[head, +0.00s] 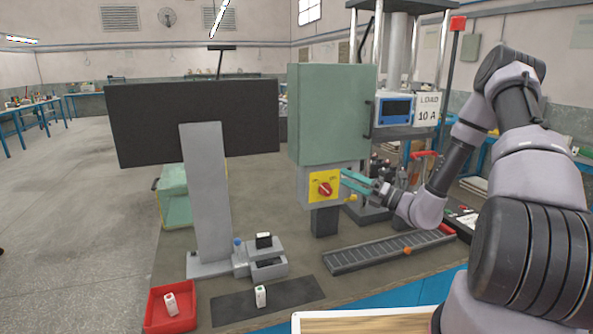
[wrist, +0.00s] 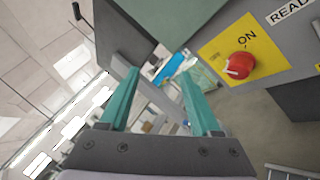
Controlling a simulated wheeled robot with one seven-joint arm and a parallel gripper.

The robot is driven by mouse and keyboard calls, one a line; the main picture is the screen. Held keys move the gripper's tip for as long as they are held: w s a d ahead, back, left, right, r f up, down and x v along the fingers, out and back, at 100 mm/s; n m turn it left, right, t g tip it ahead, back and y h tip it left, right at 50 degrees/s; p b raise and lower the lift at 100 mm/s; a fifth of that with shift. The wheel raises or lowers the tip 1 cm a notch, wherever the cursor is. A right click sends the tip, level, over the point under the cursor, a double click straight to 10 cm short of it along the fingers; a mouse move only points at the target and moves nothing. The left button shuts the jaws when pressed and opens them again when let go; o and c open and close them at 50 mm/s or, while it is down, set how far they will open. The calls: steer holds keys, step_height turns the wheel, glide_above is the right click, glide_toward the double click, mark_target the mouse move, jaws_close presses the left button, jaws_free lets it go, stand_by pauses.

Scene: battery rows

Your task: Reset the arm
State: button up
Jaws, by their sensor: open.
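My arm reaches in from the right in the head view. My gripper (head: 343,183) has teal fingers and is close to the red rotary knob (head: 324,189) on its yellow plate. In the wrist view my gripper (wrist: 160,95) is open, with nothing between its fingers. The knob (wrist: 239,66) is to the right of the fingers there and apart from them. The plate is marked "ON" and sits on a grey box (head: 303,186) below a green cabinet (head: 327,115).
A white block (head: 261,296) stands on a dark mat (head: 230,306). Another stands in a red tray (head: 187,322). A grey fixture (head: 268,267) holds a dark-topped piece. A slotted rail (head: 370,252) lies below my gripper. A black monitor (head: 190,120) stands left of the cabinet.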

steer(key=s+a+r+n+g+h, duration=0.25)
steer(key=s+r+n+g, duration=0.35)
steer(key=s+n, duration=0.3)
steer(key=s+a+r+n+g+h, duration=0.25)
steer(key=s+r+n+g, duration=0.4)
steer(key=n, duration=0.35)
steer(key=s+d+r+n+t+h, duration=0.8)
steer(key=s+d+r+n+h, duration=0.2)
steer(key=s+d+r+n, duration=0.2)
steer(key=shift+s+r+n, duration=0.15)
steer(key=shift+r+n, duration=0.15)
steer(key=shift+r, duration=0.55)
